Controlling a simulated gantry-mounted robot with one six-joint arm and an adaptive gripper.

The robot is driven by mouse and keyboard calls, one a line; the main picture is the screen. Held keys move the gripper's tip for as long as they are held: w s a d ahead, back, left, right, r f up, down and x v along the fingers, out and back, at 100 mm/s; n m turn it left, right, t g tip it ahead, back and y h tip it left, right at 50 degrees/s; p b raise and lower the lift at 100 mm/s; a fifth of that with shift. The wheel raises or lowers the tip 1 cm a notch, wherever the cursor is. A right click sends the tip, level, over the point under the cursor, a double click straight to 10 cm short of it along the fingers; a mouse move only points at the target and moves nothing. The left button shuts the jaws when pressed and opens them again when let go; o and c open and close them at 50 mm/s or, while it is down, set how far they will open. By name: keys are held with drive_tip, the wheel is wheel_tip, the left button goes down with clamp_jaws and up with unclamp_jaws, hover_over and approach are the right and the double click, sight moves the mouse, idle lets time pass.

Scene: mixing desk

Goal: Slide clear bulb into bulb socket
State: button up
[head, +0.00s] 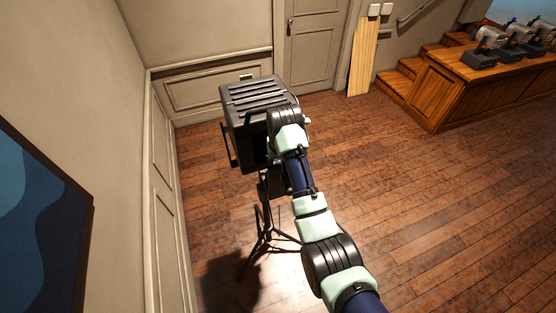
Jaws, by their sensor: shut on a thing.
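A black lamp housing (243,121) with a slatted top stands on a tripod (266,221) left of centre in the head view. My arm reaches up from the lower right, and its wrist is at the right side of the housing. My gripper's fingers are hidden behind the wrist and the housing. The clear bulb and the bulb socket cannot be made out. I cannot tell from this view where the bulb is relative to the socket.
A panelled wall runs along the left, with a dark-framed picture (38,226) close by. A door (312,47) and leaning planks (363,55) are behind. A wooden counter (447,91) with several machines is at the upper right. The wooden floor (450,200) on the right is clear.

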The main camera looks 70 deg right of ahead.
drive_tip(key=shift+f, duration=0.25)
drive_tip(key=o, duration=1.2)
drive_tip(key=v, duration=0.7)
drive_tip(key=shift+s+a+r, duration=0.1)
drive_tip(key=shift+r, duration=0.05)
